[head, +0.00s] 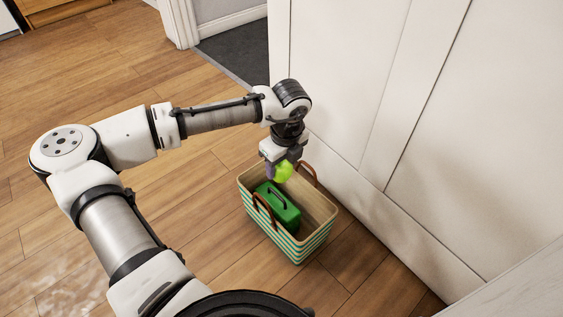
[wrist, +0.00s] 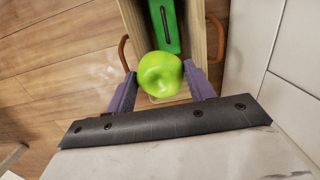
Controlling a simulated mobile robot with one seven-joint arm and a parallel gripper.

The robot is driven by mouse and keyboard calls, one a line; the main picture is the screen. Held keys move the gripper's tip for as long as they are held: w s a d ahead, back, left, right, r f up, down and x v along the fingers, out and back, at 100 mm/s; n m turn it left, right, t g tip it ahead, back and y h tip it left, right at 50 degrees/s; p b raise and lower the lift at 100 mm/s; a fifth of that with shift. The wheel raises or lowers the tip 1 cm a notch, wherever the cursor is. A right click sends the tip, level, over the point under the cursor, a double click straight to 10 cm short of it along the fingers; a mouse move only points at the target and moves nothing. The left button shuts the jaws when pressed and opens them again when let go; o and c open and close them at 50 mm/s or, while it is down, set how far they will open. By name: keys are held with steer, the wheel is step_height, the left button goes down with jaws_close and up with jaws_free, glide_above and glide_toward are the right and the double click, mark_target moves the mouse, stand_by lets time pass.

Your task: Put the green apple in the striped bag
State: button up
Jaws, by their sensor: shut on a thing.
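My gripper (head: 280,164) is shut on the green apple (head: 284,171). In the wrist view the apple (wrist: 160,74) sits between the two purple fingers of the gripper (wrist: 161,84). The striped bag (head: 301,246) stands upright and open on the floor, with green and cream stripes and two brown handles. The apple is above the far end of the bag's opening. A green box with a dark handle (head: 280,212) is inside the bag; it also shows in the wrist view (wrist: 165,28). The bag's rim (wrist: 211,42) passes beneath the apple in the wrist view.
A white panelled wall (head: 350,125) stands close to the right of the bag and the gripper. The wooden floor (head: 215,255) is clear to the left of the bag. A doorway with a dark floor (head: 238,50) is at the back.

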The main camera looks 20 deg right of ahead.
mark_target(286, 167)
steer(key=o, duration=1.1)
steer(key=r+p, duration=0.2)
steer(key=r, duration=0.2)
steer(key=s+r+p, duration=0.1)
steer(key=r+p, duration=0.1)
steer(key=r, duration=0.3)
steer(key=r+p, duration=0.2)
steer(key=r, duration=0.2)
steer(key=shift+s+d+r, duration=0.3)
steer(key=shift+r, duration=0.1)
